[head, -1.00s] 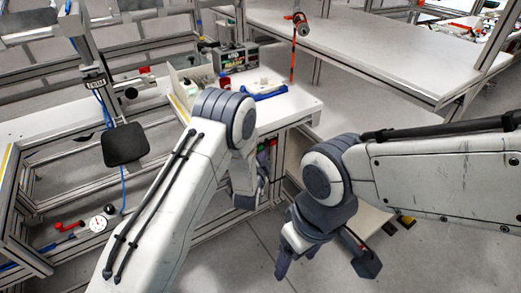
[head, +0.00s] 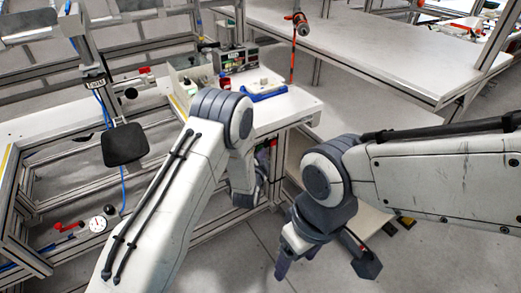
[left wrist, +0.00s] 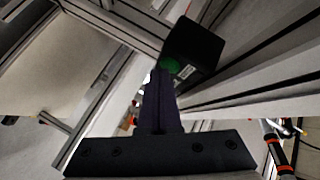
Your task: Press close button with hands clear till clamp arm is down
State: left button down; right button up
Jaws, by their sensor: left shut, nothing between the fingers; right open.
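A black box (left wrist: 195,48) with a green button (left wrist: 172,66) shows in the left wrist view, fixed beside a metal frame. My left gripper (left wrist: 158,78) is shut and empty. Its fingertips reach the button's lower edge in that view; I cannot tell if they touch it. In the head view my left gripper (head: 245,194) is partly hidden by its own arm, at the bench's front edge. My right gripper (head: 325,266) is open and empty, low in front of the bench. I cannot clearly make out the clamp arm or its position.
A black pad (head: 125,145) hangs near an upright post on the left frame. A blue tray (head: 264,95) sits on the white bench (head: 290,108). A red-and-black tool (head: 300,24) hangs above. A dial gauge (head: 97,223) lies at lower left.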

pick_arm(q)
jog(key=shift+w+a, duration=0.1)
jog(key=shift+w, duration=0.05)
dwell(0.4)
jog(key=shift+s+d, duration=0.55)
jog(key=shift+s, duration=0.25)
jog(key=shift+s+d, duration=0.75)
jog(key=shift+s, duration=0.25)
jog(key=shift+s+d, duration=0.75)
jog(key=shift+s, duration=0.25)
